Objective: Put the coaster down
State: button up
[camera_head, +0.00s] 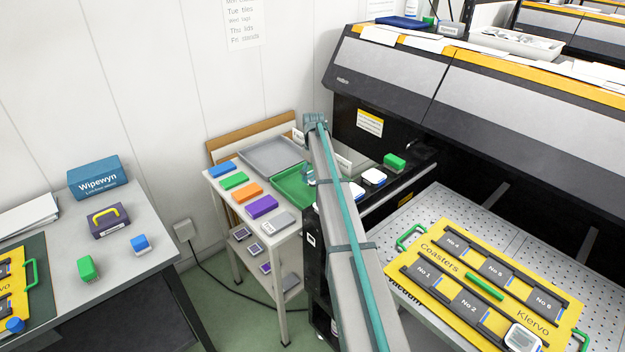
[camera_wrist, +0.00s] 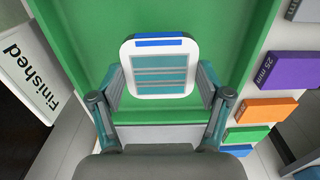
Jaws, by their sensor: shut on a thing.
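The coaster (camera_wrist: 160,70) is a white rounded square with a teal striped middle and a blue bar along one edge. My gripper (camera_wrist: 161,92) is shut on it, with one finger at each side. The coaster is over the green tray (camera_wrist: 85,30), whose floor fills the view behind it. I cannot tell whether the coaster touches the floor. A "Finished" label (camera_wrist: 32,72) is beside the tray. In the head view the green tray (camera_head: 287,190) is on the small side table, partly hidden by my arm, and the coaster cannot be made out clearly.
A grey tray (camera_head: 270,154) lies behind the green one. Coloured blocks, including a purple one (camera_head: 262,206), line the table's front. White coasters (camera_head: 374,177) and a green block (camera_head: 394,161) are on the machine ledge at right. A yellow coaster board (camera_head: 440,266) lies on the machine bed.

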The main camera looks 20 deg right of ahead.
aim_at(313, 175)
jog(key=shift+w+f, duration=0.3)
jog(key=shift+f, duration=0.05)
jog(key=f, duration=0.1)
jog(key=f+p, duration=0.2)
jog(key=shift+w+f, duration=0.2)
jog(key=shift+w, duration=0.05)
jog(key=shift+f, duration=0.15)
jog(key=shift+f, duration=0.2)
jog(key=o, duration=1.4)
jog(key=shift+c, duration=0.2)
jog(key=shift+r, duration=0.1)
notch_tip(313, 175, up, 12)
jog(key=b, duration=0.3)
jog(key=shift+r+b, duration=0.15)
jog(key=shift+b, duration=0.2)
